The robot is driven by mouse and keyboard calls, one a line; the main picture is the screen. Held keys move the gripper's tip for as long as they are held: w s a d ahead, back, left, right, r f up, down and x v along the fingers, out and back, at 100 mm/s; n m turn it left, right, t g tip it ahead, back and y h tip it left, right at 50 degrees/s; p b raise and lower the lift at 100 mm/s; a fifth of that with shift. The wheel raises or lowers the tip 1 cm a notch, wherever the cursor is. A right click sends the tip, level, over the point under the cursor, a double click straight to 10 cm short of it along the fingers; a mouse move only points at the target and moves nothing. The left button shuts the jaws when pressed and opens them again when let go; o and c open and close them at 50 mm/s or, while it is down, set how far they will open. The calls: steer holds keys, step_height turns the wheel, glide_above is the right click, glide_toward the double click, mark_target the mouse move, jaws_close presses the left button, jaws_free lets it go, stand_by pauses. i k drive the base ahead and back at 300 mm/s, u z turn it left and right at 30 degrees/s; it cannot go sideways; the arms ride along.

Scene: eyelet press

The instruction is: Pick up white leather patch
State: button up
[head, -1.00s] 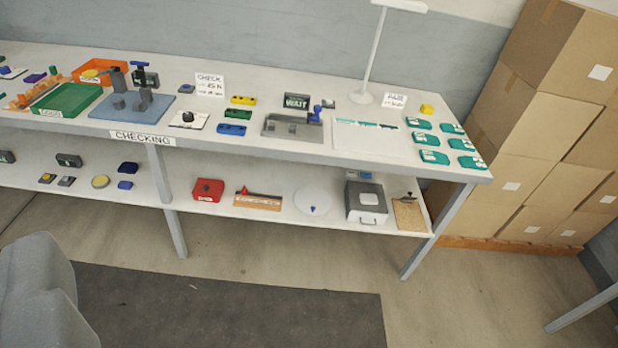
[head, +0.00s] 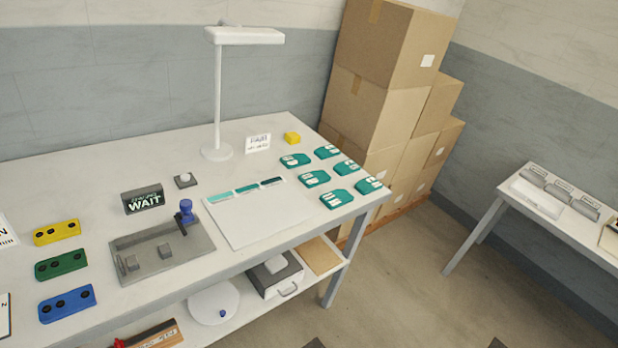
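I cannot pick out a white leather patch for sure in the head view. A white sheet (head: 252,222) lies flat on the long table, with teal strips along its far edge. Several teal pieces with white labels (head: 314,179) lie at the table's right end. A small white item (head: 276,264) sits on a grey box on the lower shelf.
The table (head: 185,320) holds a grey fixture (head: 162,250), a WAIT sign (head: 143,199), a lamp (head: 217,152) and yellow, green and blue blocks (head: 62,265). Cardboard boxes (head: 385,90) stack behind its right end. A second table (head: 560,225) stands right, with open floor between.

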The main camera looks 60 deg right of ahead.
mark_target(273, 265)
steer(key=z, duration=0.25)
steer(key=i, duration=0.65)
steer(key=z, duration=0.35)
steer(key=k, duration=0.85)
steer(key=z, duration=0.15)
steer(key=i, duration=0.85)
steer(key=u, duration=0.1)
